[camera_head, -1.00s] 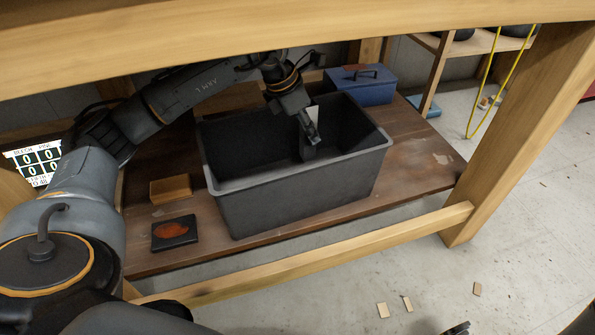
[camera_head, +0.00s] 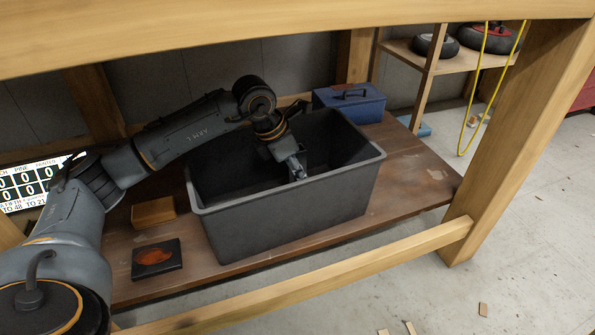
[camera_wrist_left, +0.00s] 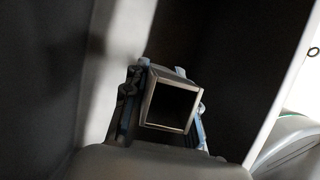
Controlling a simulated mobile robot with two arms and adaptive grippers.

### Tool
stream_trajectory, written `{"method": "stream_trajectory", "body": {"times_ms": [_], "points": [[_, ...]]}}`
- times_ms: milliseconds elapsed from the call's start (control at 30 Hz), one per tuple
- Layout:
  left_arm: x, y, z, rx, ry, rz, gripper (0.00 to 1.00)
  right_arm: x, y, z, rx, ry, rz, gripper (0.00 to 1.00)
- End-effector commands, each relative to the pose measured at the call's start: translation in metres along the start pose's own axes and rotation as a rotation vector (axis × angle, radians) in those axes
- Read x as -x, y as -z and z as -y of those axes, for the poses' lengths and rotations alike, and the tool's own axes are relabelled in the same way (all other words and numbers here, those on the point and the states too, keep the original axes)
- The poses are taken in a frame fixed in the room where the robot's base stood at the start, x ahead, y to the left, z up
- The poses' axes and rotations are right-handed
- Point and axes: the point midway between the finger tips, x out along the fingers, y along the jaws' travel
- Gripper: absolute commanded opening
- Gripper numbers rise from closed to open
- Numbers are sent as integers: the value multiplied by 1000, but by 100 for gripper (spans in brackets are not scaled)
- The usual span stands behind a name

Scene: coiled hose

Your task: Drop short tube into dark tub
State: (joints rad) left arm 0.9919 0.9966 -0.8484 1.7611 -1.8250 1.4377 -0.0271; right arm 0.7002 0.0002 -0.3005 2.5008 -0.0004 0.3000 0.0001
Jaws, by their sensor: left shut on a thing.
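The dark tub (camera_head: 290,222) is a deep grey open box on the low wooden shelf. My left gripper (camera_head: 296,167) reaches over its back rim and is inside the tub's mouth. In the left wrist view it is shut on the short tube (camera_wrist_left: 172,106), a hollow square metal piece with its open end facing the camera. The dark tub's inner walls (camera_wrist_left: 220,50) are around it there. In the head view the tube is dark against the tub and hard to make out. My right gripper is not in view.
A blue toolbox (camera_head: 350,105) stands behind the tub. A wooden block (camera_head: 153,212) and a black tile with an orange patch (camera_head: 155,258) lie left of it. A thick wooden beam (camera_head: 300,30) crosses above, and a rail (camera_head: 300,276) runs along the front.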

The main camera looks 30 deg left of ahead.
Motion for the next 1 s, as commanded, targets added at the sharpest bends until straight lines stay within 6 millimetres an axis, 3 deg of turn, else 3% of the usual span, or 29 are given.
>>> {"method": "stream_trajectory", "body": {"times_ms": [367, 400, 500, 833, 1000], "points": [[-8, 3, 0, 0, 0, 0, 0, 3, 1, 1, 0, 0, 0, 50], [-9, 4, 0, 0, 0, 0, 32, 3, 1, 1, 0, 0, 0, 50], [-9, 4, 0, 0, 0, 0, 50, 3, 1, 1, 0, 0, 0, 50], [-6, 2, 0, 0, 0, 0, 50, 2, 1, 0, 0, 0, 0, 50], [14, -3, -1, 1, -2, 1, 50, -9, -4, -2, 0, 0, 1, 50]]}}
